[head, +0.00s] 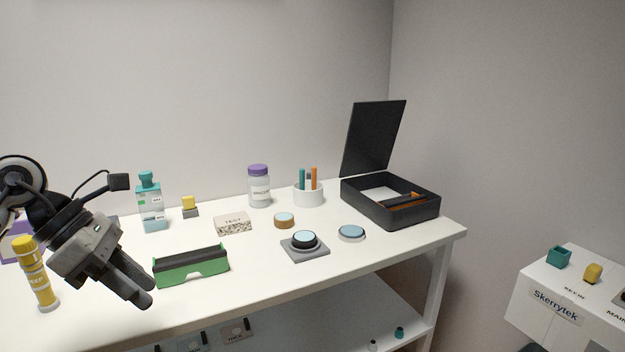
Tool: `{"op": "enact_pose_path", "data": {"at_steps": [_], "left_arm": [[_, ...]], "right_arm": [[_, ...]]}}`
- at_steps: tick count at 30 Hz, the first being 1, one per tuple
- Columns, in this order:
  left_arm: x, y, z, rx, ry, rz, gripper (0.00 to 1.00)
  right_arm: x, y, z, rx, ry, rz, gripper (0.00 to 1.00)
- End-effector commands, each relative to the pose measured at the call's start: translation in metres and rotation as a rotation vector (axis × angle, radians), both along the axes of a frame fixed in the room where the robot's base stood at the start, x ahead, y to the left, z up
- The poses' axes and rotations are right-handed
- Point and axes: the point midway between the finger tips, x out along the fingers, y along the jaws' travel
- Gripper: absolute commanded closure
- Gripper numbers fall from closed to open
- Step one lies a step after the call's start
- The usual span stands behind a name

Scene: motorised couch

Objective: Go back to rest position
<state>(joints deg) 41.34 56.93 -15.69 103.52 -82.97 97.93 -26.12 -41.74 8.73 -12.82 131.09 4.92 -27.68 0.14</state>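My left gripper (146,291) comes in from the left and hangs over the front left part of the white table (330,258). Its fingers point down and to the right, with nothing visible between them. The angle does not show clearly whether they are apart. A green holder with a black top (191,266) stands just right of the fingertips. A yellow tube (36,275) stands left of the gripper, partly behind my arm. My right gripper is not in view.
An open black box (400,211) is at the right end. A white stand (560,302) is at far right.

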Motion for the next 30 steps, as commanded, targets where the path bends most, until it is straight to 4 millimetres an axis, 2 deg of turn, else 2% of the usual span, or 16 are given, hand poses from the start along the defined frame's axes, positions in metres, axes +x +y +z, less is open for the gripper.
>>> {"op": "enact_pose_path", "data": {"at_steps": [3, 8, 12, 15, 17, 20, 21, 23, 24, 25, 26, 27, 30], "left_arm": [[-0.004, -0.039, -0.006, -0.165, 0.034, -0.017, 0.66], [-0.015, -0.101, -0.005, -0.498, 0.132, 0.005, 0.66], [-0.025, -0.154, 0.013, -0.949, 0.333, 0.143, 0.66], [-0.021, -0.170, 0.027, -1.338, 0.574, 0.377, 0.66], [-0.014, -0.165, 0.024, -1.549, 0.742, 0.568, 0.66], [-0.007, -0.147, -0.010, -1.837, 1.049, 0.963, 0.66], [-0.009, -0.139, -0.032, -1.925, 1.177, 1.146, 0.66], [-0.021, -0.130, -0.073, -2.017, 1.371, 1.436, 0.66], [-0.033, -0.126, -0.099, -2.048, 1.482, 1.616, 0.66], [-0.044, -0.126, -0.116, -2.058, 1.558, 1.738, 0.66], [-0.055, -0.126, -0.132, 1.971, -1.555, -1.771, 0.66], [-0.069, -0.127, -0.149, 1.826, -1.518, -1.766, 0.66], [-0.102, -0.133, -0.181, 1.557, -1.442, -1.746, 0.66]], "right_arm": [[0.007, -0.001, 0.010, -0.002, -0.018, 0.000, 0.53], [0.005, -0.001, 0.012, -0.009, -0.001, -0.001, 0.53], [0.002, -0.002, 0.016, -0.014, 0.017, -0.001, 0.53], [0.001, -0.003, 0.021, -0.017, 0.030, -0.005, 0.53], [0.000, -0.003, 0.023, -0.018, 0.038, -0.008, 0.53], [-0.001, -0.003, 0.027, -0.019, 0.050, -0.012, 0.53], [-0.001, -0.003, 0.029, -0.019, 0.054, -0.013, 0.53], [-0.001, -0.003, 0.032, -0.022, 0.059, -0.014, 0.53], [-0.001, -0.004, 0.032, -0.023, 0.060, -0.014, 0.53], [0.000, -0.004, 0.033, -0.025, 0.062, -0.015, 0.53], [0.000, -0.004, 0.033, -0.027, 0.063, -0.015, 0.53], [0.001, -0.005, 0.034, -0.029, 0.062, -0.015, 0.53], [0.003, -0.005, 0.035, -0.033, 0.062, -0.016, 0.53]]}}
